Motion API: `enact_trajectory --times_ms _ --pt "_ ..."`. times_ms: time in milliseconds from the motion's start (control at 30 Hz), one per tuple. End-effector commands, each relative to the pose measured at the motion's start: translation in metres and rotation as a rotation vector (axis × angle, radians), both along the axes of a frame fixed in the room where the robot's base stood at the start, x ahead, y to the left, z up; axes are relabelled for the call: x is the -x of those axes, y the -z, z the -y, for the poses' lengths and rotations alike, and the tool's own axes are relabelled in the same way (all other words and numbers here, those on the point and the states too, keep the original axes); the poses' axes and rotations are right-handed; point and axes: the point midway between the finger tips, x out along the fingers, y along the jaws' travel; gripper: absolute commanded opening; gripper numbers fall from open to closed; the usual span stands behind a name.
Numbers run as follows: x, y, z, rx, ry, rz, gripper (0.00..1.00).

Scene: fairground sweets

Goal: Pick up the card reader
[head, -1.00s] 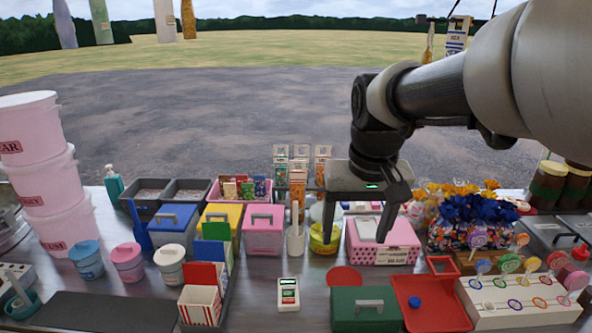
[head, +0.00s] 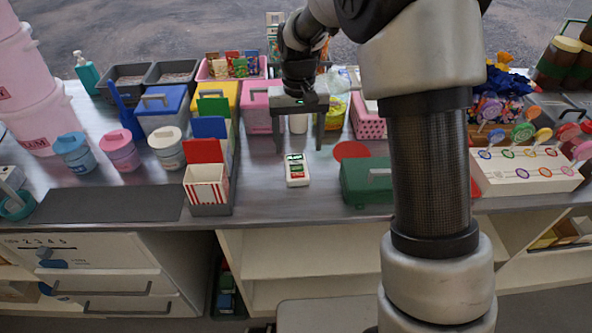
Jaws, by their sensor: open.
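The card reader (head: 296,170) is a small white device with a dark screen and green and red marks. It lies on the grey metal counter in the head view, clear on its near side. My gripper (head: 298,148) is open, with its two dark fingers pointing down. In the picture the fingertips are just above and behind the card reader, one to each side of its upper end. I see nothing between the fingers except part of a white cylinder behind them. I cannot tell how high the fingertips are above the counter.
A green box (head: 366,181) stands right of the card reader, with a red disc (head: 351,150) behind it. A red-striped carton (head: 206,187) in a grey rack stands to the left. Pink and yellow lidded boxes stand behind. The counter's front edge is close.

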Motion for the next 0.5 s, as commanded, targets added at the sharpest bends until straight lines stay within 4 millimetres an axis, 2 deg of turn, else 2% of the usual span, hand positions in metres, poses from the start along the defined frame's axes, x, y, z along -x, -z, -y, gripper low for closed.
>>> enact_trajectory --times_ms 33,100,367,500 --pt "0.001 0.011 0.000 0.000 0.000 -0.003 0.69" --pt "0.001 0.021 0.000 0.000 0.000 -0.002 0.69" --pt "0.000 0.036 -0.001 0.000 0.000 0.000 0.69" --pt "-0.001 0.052 -0.003 0.000 -0.001 -0.003 0.69"
